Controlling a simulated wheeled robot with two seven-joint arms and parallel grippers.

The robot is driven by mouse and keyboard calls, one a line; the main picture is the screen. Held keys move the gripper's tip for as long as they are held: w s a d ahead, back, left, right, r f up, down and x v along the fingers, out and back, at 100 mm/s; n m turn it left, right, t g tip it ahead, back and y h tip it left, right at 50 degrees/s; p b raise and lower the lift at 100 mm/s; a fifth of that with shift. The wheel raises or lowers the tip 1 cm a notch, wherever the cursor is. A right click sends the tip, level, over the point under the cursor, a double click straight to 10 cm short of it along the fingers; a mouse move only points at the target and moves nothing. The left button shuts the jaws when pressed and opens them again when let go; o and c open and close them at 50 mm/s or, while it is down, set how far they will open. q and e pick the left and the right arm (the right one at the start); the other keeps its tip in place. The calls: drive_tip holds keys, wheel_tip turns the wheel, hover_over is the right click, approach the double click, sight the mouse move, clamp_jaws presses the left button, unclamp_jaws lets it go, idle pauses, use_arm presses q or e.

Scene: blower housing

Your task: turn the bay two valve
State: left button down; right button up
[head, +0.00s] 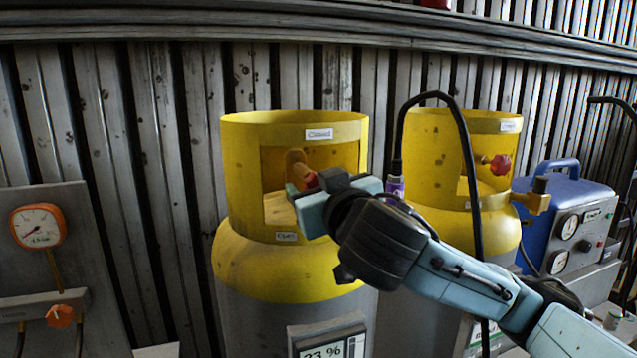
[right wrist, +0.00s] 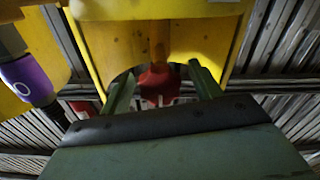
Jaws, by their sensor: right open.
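A red valve knob (head: 311,180) sits on a brass-coloured stem (head: 294,162) inside the yellow collar of the left gas cylinder (head: 280,272). My right gripper (head: 303,193) reaches into the collar opening at this knob and partly hides it. In the right wrist view, the red knob (right wrist: 157,80) shows between the two green fingers of my open right gripper (right wrist: 162,86), with space on both sides. A second red knob (head: 500,164) is on the right cylinder (head: 450,225). I cannot read a bay number on either cylinder. My left gripper is out of view.
A black hose (head: 466,140) arches over the right cylinder, with a purple fitting (right wrist: 30,78) left of my gripper in the wrist view. A blue unit with gauges (head: 570,215) stands at the right. A gauge panel (head: 60,270) stands at the left.

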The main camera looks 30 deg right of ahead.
drive_tip(key=c, duration=1)
drive_tip(key=shift+o, duration=0.2)
